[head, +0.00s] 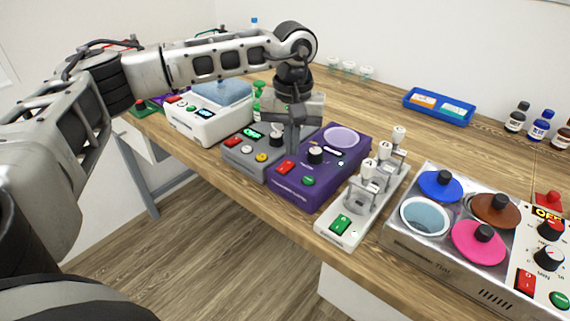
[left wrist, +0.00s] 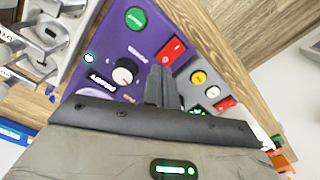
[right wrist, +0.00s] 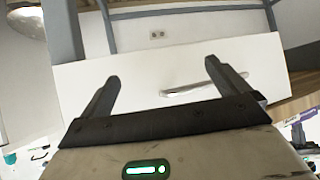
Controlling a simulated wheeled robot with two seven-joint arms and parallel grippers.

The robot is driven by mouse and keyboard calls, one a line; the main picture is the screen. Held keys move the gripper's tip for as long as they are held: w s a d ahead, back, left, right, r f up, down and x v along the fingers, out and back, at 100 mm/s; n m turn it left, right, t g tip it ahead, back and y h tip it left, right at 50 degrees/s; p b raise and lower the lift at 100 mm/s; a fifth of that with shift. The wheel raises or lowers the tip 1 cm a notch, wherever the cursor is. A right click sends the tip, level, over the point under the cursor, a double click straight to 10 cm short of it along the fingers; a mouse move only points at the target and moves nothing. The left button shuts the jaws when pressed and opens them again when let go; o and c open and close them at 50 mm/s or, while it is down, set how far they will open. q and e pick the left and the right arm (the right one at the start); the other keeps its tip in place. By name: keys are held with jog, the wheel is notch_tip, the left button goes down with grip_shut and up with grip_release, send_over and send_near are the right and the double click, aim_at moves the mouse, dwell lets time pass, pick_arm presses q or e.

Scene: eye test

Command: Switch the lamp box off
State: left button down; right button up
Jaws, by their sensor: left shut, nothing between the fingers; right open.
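No label reading "lamp" is legible, so I cannot tell for certain which device is the lamp box. My left gripper (head: 293,151) is shut and empty, pointing down beside the red switch. In the left wrist view its fingertips (left wrist: 162,72) are close to the red switch (left wrist: 172,50); contact is unclear. My right gripper (right wrist: 162,70) is open and empty, away from the devices.
A grey box (head: 246,152) with a green display stands left of the purple one. A white device (head: 200,125) stands farther left. A white stand (head: 345,222) and a steel bath (head: 430,255) with coloured lids are right.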

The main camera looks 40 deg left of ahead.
pick_arm(q)
jog(key=shift+f+b, duration=0.6)
jog(key=shift+f, duration=0.35)
jog(key=shift+r, duration=0.1)
jog(key=shift+r+p, duration=1.05)
jog(key=shift+r, duration=0.35)
notch_tip(320, 180, up, 4)
jog(key=p, duration=0.2)
jog(key=shift+r+p, duration=0.1)
jog(key=shift+p, duration=0.3)
